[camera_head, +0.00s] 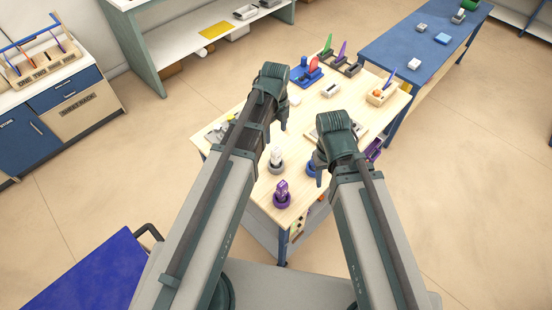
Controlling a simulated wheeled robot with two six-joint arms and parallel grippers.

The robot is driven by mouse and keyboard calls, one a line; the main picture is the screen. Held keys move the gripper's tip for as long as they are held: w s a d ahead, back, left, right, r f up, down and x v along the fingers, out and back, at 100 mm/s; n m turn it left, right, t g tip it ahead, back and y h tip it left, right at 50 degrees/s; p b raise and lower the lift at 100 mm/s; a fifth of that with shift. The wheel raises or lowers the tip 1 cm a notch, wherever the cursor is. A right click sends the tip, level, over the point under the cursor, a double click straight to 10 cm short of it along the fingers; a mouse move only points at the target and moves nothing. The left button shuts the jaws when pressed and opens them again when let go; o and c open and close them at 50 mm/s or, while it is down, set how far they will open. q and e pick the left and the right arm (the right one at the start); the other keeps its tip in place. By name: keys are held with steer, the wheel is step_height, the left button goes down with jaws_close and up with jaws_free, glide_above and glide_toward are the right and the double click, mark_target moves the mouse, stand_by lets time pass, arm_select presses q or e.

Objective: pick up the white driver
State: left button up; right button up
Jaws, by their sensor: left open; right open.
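A small white upright piece (276,154) stands in a dark grey round base on the wooden table; it looks like the white driver, though its shape is too small to be sure. My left gripper (283,122) is beyond it in the picture, pointing down over the table, and is open with nothing seen in it. My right gripper (319,168) is to the right of the white piece, close to a blue round base (311,167), and is open. The arm and gripper partly hide that blue base. Neither gripper visibly touches the white piece.
A purple piece (282,188) stands in a purple round base at the table's near corner. A blue holder (306,76), a dark holder (342,64) and a wooden block (381,96) sit toward the table's far side. A blue bench (400,35) stands beyond on the right.

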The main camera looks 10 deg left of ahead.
mark_target(276, 146)
arm_select(q)
step_height(276, 146, down, 7)
steer(key=b, duration=0.6)
steer(key=f+b, duration=0.2)
steer(key=s+f+b, duration=0.1)
steer(key=f+b, duration=0.1)
steer(key=shift+d+f, duration=0.15)
steer(key=shift+f, duration=0.05)
steer(key=shift+f+b, duration=0.4)
steer(key=shift+b, duration=0.25)
steer(key=shift+r, duration=0.1)
jaws_close()
